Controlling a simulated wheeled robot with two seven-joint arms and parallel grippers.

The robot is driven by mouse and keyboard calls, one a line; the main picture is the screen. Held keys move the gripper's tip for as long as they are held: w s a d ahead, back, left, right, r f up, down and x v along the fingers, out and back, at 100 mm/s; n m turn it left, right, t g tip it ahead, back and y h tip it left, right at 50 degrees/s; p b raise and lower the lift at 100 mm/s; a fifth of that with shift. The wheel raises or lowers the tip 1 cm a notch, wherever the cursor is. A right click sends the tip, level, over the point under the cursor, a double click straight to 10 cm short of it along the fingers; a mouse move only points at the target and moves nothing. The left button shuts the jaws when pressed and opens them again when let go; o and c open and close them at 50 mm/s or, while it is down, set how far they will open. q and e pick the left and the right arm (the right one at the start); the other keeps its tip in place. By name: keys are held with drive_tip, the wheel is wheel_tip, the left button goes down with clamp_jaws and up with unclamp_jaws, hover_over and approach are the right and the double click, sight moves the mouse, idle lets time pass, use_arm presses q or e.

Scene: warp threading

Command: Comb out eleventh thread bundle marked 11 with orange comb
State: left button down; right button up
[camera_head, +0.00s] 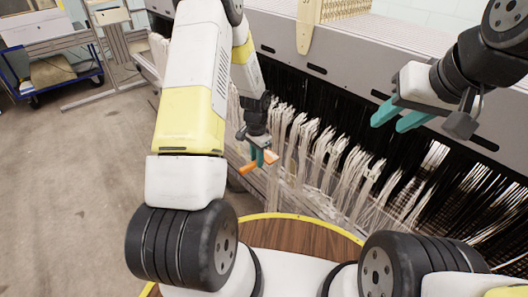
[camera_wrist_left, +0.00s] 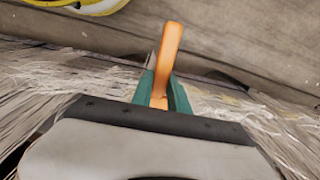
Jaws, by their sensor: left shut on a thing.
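My left gripper (camera_head: 257,158) is shut on the orange comb (camera_head: 247,168), in front of the leftmost hanging threads. In the left wrist view the comb's orange handle (camera_wrist_left: 170,50) sticks out between the teal fingers (camera_wrist_left: 161,92). The comb's teeth cannot be made out. Several pale thread bundles (camera_head: 335,160) hang in a row to the right of the left gripper. No number 11 is readable, so I cannot tell which bundle is the eleventh. My right gripper (camera_head: 387,122) is open and empty, in front of the machine at upper right.
The grey machine beam (camera_head: 330,70) runs along above the threads, with a beige upright piece (camera_head: 309,25) on it. Dark threads (camera_head: 410,165) hang behind the pale ones. A blue cart (camera_head: 50,75) stands at far left. The concrete floor (camera_head: 60,190) at left is clear.

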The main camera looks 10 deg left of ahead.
use_arm(q)
wheel_tip(320, 180, up, 13)
drive_tip(key=shift+w+d+r, duration=0.2)
drive_tip(key=shift+w+d, duration=0.15)
drive_tip(key=shift+w, duration=0.1)
drive_tip(key=shift+w+d, duration=0.1)
drive_tip(key=shift+w, duration=0.05)
drive_tip(key=shift+w, duration=0.1)
idle(0.4)
drive_tip(key=shift+w+d, duration=0.15)
drive_tip(key=shift+d, duration=0.05)
idle(1.0)
